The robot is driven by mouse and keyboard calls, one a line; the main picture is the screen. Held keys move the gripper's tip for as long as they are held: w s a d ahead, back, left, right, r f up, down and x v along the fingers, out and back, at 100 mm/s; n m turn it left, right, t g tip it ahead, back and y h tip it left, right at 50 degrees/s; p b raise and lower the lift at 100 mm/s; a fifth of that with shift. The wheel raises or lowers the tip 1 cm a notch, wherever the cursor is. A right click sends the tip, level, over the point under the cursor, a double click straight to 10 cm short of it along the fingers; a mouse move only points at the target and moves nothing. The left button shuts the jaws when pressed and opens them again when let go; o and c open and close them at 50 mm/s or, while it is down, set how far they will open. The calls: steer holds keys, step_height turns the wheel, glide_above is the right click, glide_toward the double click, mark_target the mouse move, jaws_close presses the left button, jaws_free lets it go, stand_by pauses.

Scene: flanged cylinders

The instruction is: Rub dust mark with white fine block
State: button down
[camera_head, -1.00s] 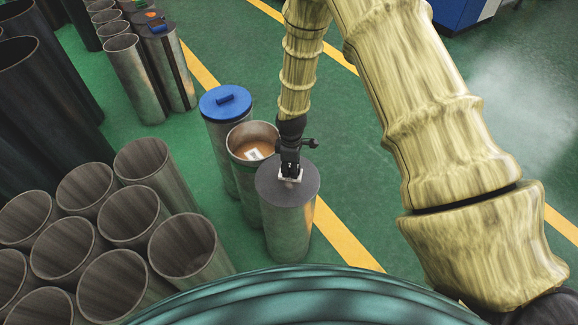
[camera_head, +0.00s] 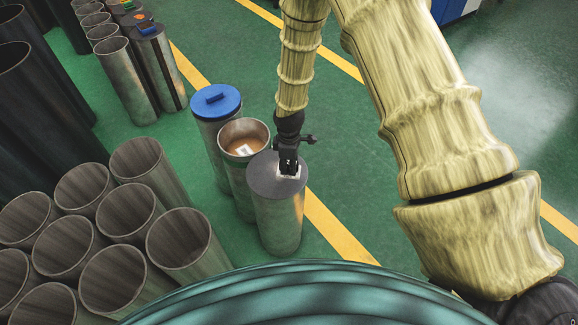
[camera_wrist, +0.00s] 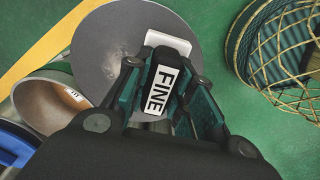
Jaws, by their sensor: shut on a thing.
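My gripper (camera_head: 288,168) points down over the flat grey top (camera_head: 262,180) of a metal cylinder (camera_head: 278,222). It is shut on the white fine block (camera_wrist: 168,42), whose upright part bears a label reading FINE in the wrist view. The block's white base shows on both sides of that label and appears to rest on the grey top (camera_wrist: 108,50), right of its middle in the head view.
An open cylinder (camera_head: 244,135) with a brown inside and a white card stands beside the grey-topped one. A blue-lidded cylinder (camera_head: 215,103) stands behind it. Open grey tubes (camera_head: 180,240) crowd the left. Green floor is clear at right.

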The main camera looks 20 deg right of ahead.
steer(key=shift+r+p, duration=1.1)
steer(key=shift+r, duration=0.8)
